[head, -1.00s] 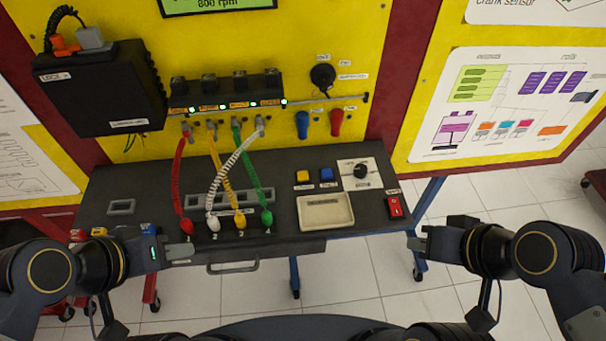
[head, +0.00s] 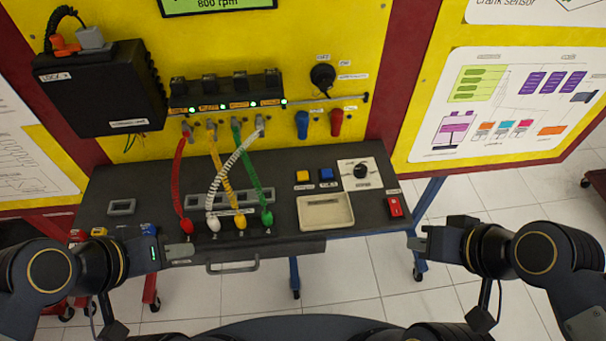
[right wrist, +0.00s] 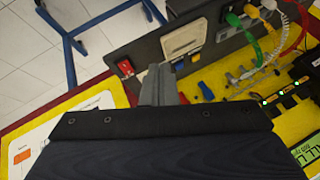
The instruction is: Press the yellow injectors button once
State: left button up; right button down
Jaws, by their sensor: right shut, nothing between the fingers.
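The yellow injectors button (head: 303,176) is a small square on the dark sloping desk panel, left of a blue button (head: 326,174) and above a cream tray (head: 325,226). My right gripper (head: 416,244) is in front of the desk's right end, below the red switch and apart from the yellow button. It is shut and empty; its fingers (right wrist: 157,84) also show in the right wrist view. My left gripper (head: 190,254) is at the desk's front edge, left of the drawer handle; its jaw gap is unclear.
A red switch (head: 395,207) and a black rotary knob (head: 361,171) sit on the desk's right side. Red, white, yellow and green cables (head: 252,172) run from the injector rail to plugs on the desk. Tiled floor (head: 350,285) lies open in front.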

dwell(0.4)
jog(key=m+y+b, duration=0.3)
jog(key=m, duration=1.3)
send_over(307, 177)
notch_tip(307, 177, down, 5)
jog(key=shift+a+f+t, duration=0.1)
jog(key=shift+f+t, duration=0.05)
jog(key=shift+t, duration=0.25)
jog(key=shift+f, duration=0.2)
notch_tip(307, 177, down, 8)
jog(key=b, duration=0.7)
jog(key=shift+r+b, duration=0.1)
jog(key=shift+b, duration=0.2)
jog(key=shift+f+b, duration=0.3)
jog(key=shift+f, duration=0.05)
